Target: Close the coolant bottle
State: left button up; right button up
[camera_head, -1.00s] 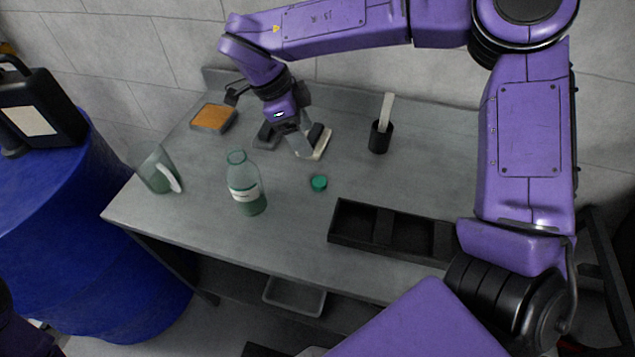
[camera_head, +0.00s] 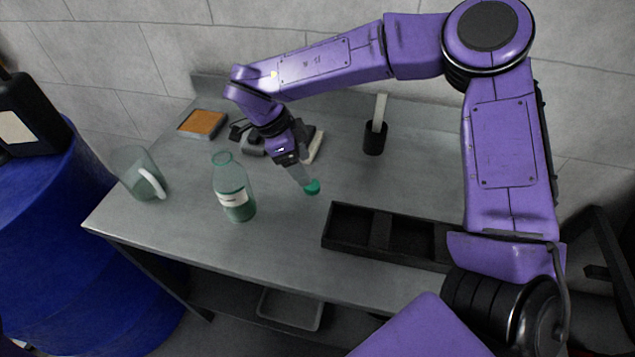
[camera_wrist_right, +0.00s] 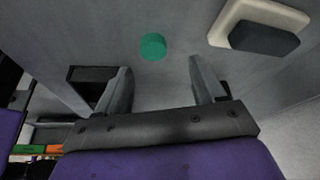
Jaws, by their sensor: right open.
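The coolant bottle (camera_head: 233,190) is clear with a white label and green liquid low inside. It stands upright and uncapped on the grey bench, left of my right gripper. The green cap (camera_head: 313,187) lies on the bench to the right of the bottle. It also shows in the right wrist view (camera_wrist_right: 153,46), ahead of the fingers and between their lines. My right gripper (camera_head: 305,183) is open and empty, close to the cap in the head view; I cannot tell whether it touches there, but the wrist view (camera_wrist_right: 162,78) shows a gap. My left gripper is not in view.
A black divided tray (camera_head: 385,232) sits at the front right of the bench (camera_head: 270,242). A clear jug (camera_head: 142,172) stands at the left edge. A black cup with a white tool (camera_head: 375,138), an orange sponge tray (camera_head: 202,123) and a pale brush-like block (camera_wrist_right: 258,28) are farther back.

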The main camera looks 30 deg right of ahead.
aim_at(312, 187)
jog(key=shift+w+a, duration=0.15)
jog(key=shift+a, duration=0.3)
jog(key=x, duration=0.5)
jog(key=shift+s+d+f, duration=0.1)
jog(key=shift+s+d, duration=0.1)
jog(key=shift+s, duration=0.25)
jog(key=shift+w+a, duration=0.1)
jog(key=shift+a, duration=0.05)
jog(key=c, duration=1.1)
